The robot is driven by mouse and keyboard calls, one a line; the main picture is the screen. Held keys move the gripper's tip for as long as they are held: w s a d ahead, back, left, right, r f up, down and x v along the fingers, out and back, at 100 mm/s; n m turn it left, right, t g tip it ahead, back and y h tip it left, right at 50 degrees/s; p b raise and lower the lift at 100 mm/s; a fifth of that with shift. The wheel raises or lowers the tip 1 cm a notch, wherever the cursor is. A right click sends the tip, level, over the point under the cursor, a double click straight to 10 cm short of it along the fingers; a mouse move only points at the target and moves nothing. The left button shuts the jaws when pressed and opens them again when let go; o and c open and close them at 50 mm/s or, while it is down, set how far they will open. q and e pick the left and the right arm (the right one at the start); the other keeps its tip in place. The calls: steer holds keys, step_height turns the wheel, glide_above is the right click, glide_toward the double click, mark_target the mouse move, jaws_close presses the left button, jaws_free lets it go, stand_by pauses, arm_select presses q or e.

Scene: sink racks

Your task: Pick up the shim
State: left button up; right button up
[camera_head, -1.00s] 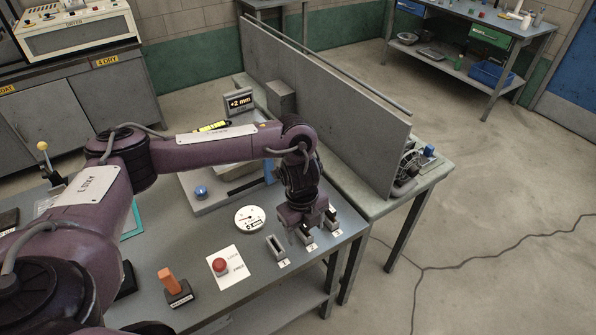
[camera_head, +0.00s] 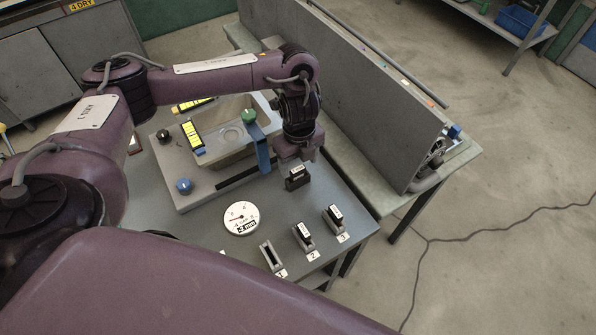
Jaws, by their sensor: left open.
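My left gripper (camera_head: 296,160) hangs pointing down over the bench, right of the fixture and behind the numbered holders. Its jaws are open. A small dark block with a white label (camera_head: 297,180), likely a shim, shows directly at its fingertips; I cannot tell whether the fingers touch it. My right gripper is not in view.
A round white dial (camera_head: 241,217) lies left of the holders. The grey fixture (camera_head: 190,195) carries a blue knob (camera_head: 184,186), a green knob (camera_head: 249,117) and a light tray. A tall grey panel (camera_head: 350,90) stands behind my left gripper. A large purple link of mine covers the bottom.

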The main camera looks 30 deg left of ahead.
mark_target(299, 170)
arm_select(q)
steer(key=shift+s+f, duration=0.1)
steer(key=shift+f, duration=0.4)
steer(key=shift+w+a+f+p, duration=0.15)
steer(key=shift+f+p, duration=0.1)
steer(key=shift+f, duration=0.4)
steer(key=shift+w+a+f+p, duration=0.15)
steer(key=shift+f+p, duration=0.1)
steer(key=shift+f, duration=0.35)
steer(key=shift+w+f, duration=0.15)
steer(key=shift+f, duration=0.8)
steer(key=shift+d, duration=0.1)
steer(key=c, duration=1)
steer(key=shift+c, duration=0.2)
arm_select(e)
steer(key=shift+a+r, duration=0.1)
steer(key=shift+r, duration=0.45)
arm_select(q)
steer(key=shift+r, duration=0.15)
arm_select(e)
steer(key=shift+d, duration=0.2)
